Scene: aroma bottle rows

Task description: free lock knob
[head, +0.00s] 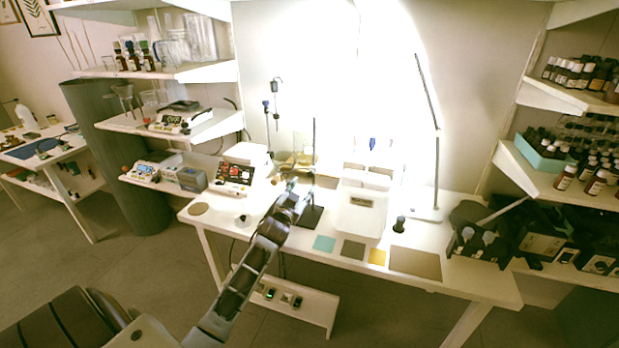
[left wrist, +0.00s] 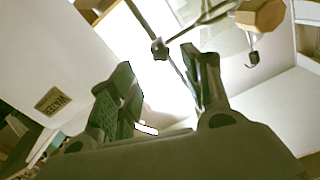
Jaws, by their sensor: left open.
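A retort stand with a thin upright rod (head: 314,140) and a dark base (head: 308,217) stands on the white bench. In the left wrist view, a small dark clamp block (left wrist: 158,48) sits on the rod, and a thin arm runs from it to the upper right. A small dark hooked piece (left wrist: 252,58) hangs near a brown faceted object (left wrist: 258,15). I cannot tell which small part is the lock knob. My left gripper (head: 295,188) is open beside the stand; its fingers (left wrist: 160,76) have the rod and clamp block beyond them, with nothing clearly held. My right gripper is not in view.
An amber glass vessel (head: 303,158) is behind the gripper. Coloured mats (head: 324,243) lie along the front. A small device with a display (head: 235,177) is left.

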